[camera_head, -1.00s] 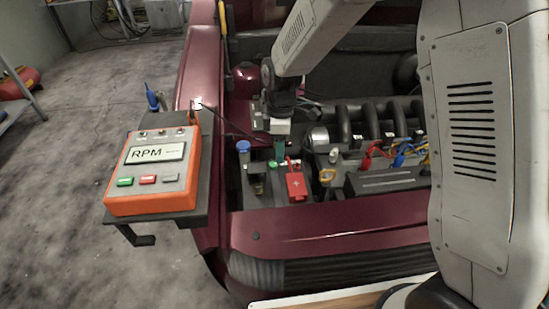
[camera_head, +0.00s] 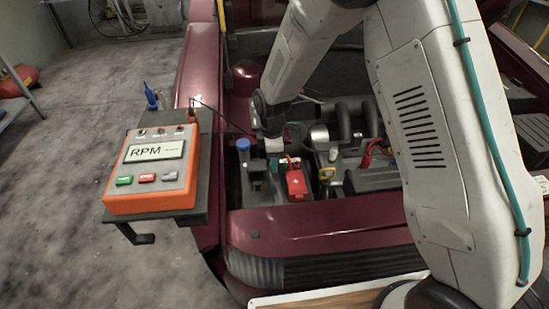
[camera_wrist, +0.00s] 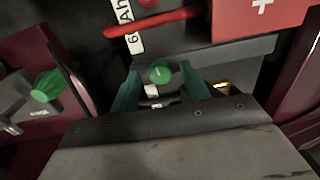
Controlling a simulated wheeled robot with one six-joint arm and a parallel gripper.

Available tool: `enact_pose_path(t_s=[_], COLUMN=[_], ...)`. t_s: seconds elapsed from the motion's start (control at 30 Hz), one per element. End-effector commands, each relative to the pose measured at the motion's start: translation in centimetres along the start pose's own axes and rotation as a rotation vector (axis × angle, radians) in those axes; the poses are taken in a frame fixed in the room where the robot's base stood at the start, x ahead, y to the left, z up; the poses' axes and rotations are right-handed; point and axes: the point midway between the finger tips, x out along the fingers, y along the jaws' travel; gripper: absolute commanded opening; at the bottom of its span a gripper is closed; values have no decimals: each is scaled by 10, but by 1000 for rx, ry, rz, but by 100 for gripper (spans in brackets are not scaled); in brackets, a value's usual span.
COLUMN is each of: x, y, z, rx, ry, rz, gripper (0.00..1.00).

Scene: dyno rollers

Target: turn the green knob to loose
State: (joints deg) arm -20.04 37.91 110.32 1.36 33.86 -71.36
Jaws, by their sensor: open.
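The green knob (camera_wrist: 160,72), round with a pale line on its top, shows in the wrist view beside the dark battery face. My gripper (camera_wrist: 160,90) is open, with one teal finger on each side of the knob. I see a gap between the knob and each finger, and cannot tell how far down the fingers reach. A second green knob-like part (camera_wrist: 48,86) sits on a grey body at the left of the wrist view. In the head view my arm's end is over the engine bay behind the red terminal cover (camera_head: 296,182), and the green knob is not clearly visible.
The red cover with a white plus (camera_wrist: 258,18) and a red cable (camera_wrist: 165,20) are close by. A blue cap (camera_head: 243,144) stands left of my arm's end. An orange RPM box (camera_head: 150,205) rests on a black shelf at the left. Hoses and coloured leads lie right.

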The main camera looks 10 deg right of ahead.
Motion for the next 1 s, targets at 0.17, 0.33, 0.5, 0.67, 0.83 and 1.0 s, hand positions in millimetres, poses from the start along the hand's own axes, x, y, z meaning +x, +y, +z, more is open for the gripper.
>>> enact_pose_path(t_s=[0.17,0.33,0.5,0.67,0.83,1.0], x=[0,0,0,0,0,0], y=[0,0,0,0,0,0], z=[0,0,3,1,-1,-2], rx=[0,1,9,47,139,278], ry=[0,0,0,2,6,12], rz=[0,0,-1,0,0,1], gripper=[33,2,2,2,2,2])
